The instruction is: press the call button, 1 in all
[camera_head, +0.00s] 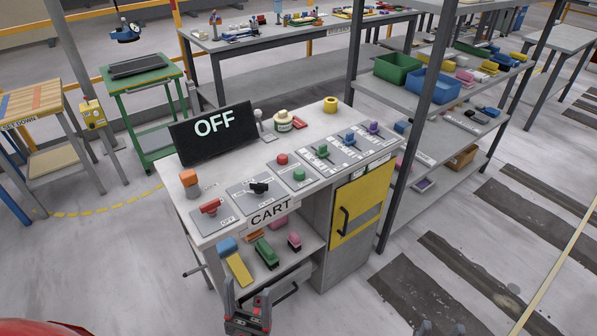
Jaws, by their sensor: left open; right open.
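A white-topped desk marked CART (319,131) carries several grey control panels. One panel has a red button (282,159) and a green button (299,175). The panel labels are too small to read, so I cannot tell which control is the call button. My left gripper (248,298) is open and empty, low in front of the desk's lower shelf, apart from the buttons. My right gripper (441,326) shows only its tips at the bottom edge, open, over the floor right of the desk.
A red lever switch (211,206) and a black knob (259,187) sit left of the buttons; green, blue and purple controls sit right. A black screen reading OFF (213,134) stands behind. A yellow door (361,205) fronts the desk. A shelf post (408,130) rises close at right.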

